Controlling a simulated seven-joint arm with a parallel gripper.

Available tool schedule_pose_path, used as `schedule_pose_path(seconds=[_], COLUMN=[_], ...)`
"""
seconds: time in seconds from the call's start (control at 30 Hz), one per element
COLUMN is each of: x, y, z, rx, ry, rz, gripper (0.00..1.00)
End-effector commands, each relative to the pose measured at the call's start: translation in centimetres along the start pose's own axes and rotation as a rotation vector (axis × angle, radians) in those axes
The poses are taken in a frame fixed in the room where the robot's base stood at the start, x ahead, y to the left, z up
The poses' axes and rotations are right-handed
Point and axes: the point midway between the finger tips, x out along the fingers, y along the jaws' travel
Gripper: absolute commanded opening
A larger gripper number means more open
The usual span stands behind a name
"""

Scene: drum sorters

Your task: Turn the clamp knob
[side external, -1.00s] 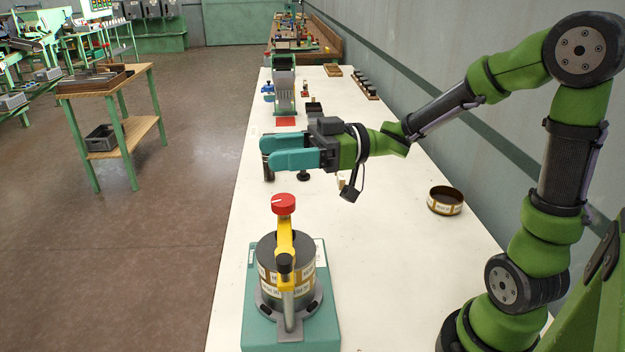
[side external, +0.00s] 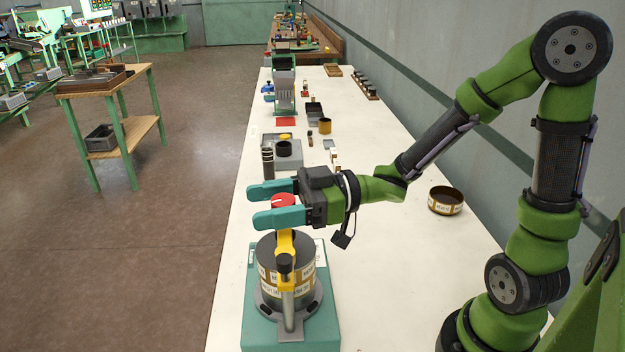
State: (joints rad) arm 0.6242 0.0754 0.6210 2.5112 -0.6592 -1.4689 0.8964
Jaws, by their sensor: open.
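The red clamp knob (side external: 284,201) with a white mark sits on top of a yellow clamp arm (side external: 285,243). The clamp stands over a dark grey drum (side external: 264,251) with a label band, on a teal base (side external: 262,333). My gripper (side external: 277,204) has teal fingers, spread apart and pointing left. In the picture the knob shows between the two fingers, near the palm side. The near finger hides the knob's lower part. I cannot tell whether either finger touches it.
A labelled open ring or tin (side external: 445,201) lies on the white table (side external: 400,270) to the right. Farther back are a grey tray with dark cylinders (side external: 284,149), a brown cup (side external: 325,126), a red pad (side external: 286,122) and a teal machine (side external: 284,90).

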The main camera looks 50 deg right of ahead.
Motion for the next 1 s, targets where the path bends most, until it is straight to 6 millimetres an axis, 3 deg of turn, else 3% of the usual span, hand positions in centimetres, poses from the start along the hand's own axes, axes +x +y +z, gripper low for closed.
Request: schedule_pose_path(seconds=[0.57,1.0], x=[-0.4,-7.5], y=[-1.2,4.6], z=[0.0,0.0], rx=[-0.001,0.000], ry=[0.006,0.001], rz=[-0.706,-0.694], gripper=[0.65,0.65])
